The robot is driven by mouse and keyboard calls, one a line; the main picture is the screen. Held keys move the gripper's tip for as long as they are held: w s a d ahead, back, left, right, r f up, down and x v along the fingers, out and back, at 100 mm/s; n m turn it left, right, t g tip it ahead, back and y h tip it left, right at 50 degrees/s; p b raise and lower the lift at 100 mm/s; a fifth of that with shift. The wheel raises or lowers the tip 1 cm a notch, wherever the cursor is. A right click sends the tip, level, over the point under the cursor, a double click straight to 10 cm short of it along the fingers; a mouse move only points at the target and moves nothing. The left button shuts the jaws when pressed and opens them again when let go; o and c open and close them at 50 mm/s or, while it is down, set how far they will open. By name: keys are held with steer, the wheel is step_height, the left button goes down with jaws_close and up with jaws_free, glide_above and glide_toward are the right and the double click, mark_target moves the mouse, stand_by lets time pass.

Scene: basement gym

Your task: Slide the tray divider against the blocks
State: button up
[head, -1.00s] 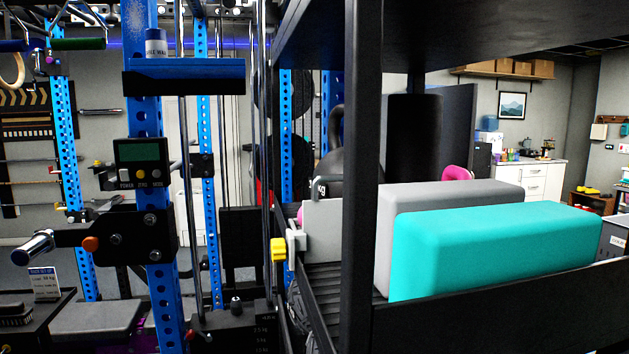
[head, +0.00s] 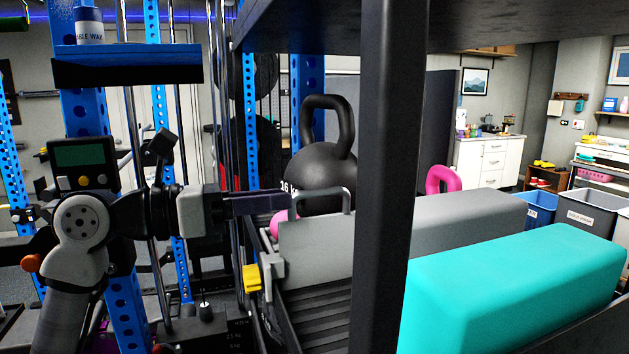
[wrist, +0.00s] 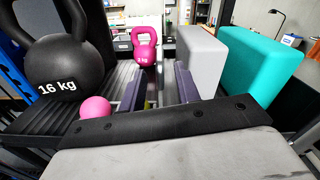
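The tray divider (head: 315,248) is a grey upright panel with a handle on top and a yellow knob (head: 252,278) at its near end. It stands in the dark slatted tray (head: 320,310), left of the grey block (head: 455,222) and the teal block (head: 515,280). Both blocks also show at right in the wrist view, grey (wrist: 200,55) and teal (wrist: 258,72). My gripper (head: 283,203) is level with the divider's handle, just left of it. In the wrist view my gripper's fingers (wrist: 159,88) are apart, with a yellow bit low between them. Contact with the divider is unclear.
A black 16 kg kettlebell (head: 322,165) and a pink ball (wrist: 96,108) are left of the divider. A pink kettlebell (wrist: 144,45) stands beyond. A black rack post (head: 385,180) rises in front of the blocks, and a shelf (head: 330,25) overhangs.

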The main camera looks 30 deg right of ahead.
mark_target(316, 194)
steer(key=p+x, duration=0.2)
steer(key=x, duration=0.5)
jaws_close()
